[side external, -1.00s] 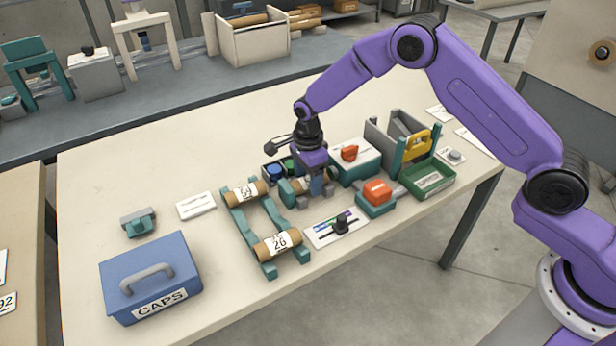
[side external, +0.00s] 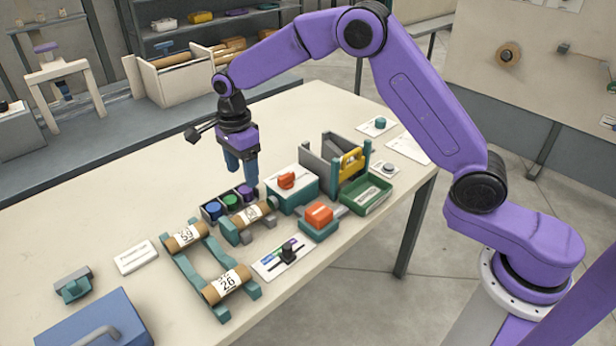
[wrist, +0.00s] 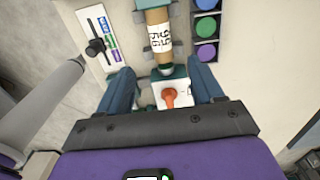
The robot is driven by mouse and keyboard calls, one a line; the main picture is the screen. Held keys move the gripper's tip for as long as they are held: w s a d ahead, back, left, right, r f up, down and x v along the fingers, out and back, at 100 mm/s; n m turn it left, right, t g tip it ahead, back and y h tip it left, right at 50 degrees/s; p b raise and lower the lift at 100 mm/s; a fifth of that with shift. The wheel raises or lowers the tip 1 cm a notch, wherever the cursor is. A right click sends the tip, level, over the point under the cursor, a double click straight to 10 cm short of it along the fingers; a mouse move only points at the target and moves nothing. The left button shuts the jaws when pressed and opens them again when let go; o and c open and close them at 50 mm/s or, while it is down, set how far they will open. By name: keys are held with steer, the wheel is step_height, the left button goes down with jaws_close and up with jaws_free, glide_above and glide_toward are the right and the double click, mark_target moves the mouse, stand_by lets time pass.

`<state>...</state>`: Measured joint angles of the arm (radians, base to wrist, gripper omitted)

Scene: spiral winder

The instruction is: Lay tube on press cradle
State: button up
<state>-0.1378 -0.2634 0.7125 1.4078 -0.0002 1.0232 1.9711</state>
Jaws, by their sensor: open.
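A brown cardboard tube (side external: 252,213) with a white number label lies in the teal press cradle (side external: 229,232), beside the white press box. In the wrist view the tube (wrist: 159,42) lies lengthwise between grey pads, its lower end close to the teal-and-white press unit. My gripper (side external: 243,181) is open and empty, above and apart from the tube, near the caps tray. The wrist view shows its two blue fingers spread (wrist: 163,90), with the orange knob visible between them. Two other tubes, one labelled 26 (side external: 226,283) and another (side external: 185,237), lie across a teal rack (side external: 196,272).
A tray of blue, green and purple caps (side external: 230,202) stands behind the cradle. The press box with an orange knob (side external: 287,181), an orange button (side external: 319,215), a slider panel (side external: 281,258) and a green bin (side external: 366,197) stand nearby. The table's back left is clear.

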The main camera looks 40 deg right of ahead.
steer(key=s+d+r+n, duration=0.1)
steer(key=s+r+n, duration=0.2)
steer(key=s+n, duration=0.5)
steer(key=s+d+r+n, duration=0.1)
steer(key=s+r+n, duration=0.4)
steer(key=s, duration=0.4)
steer(key=s+d+n, duration=0.6)
steer(key=s+n, duration=0.2)
steer(key=s, duration=0.3)
steer(key=s+d+f+n, duration=0.1)
steer(key=s+d+n, duration=0.5)
steer(key=s+n, duration=0.3)
steer(key=shift+s+f+n, duration=0.3)
steer(key=shift+s, duration=0.55)
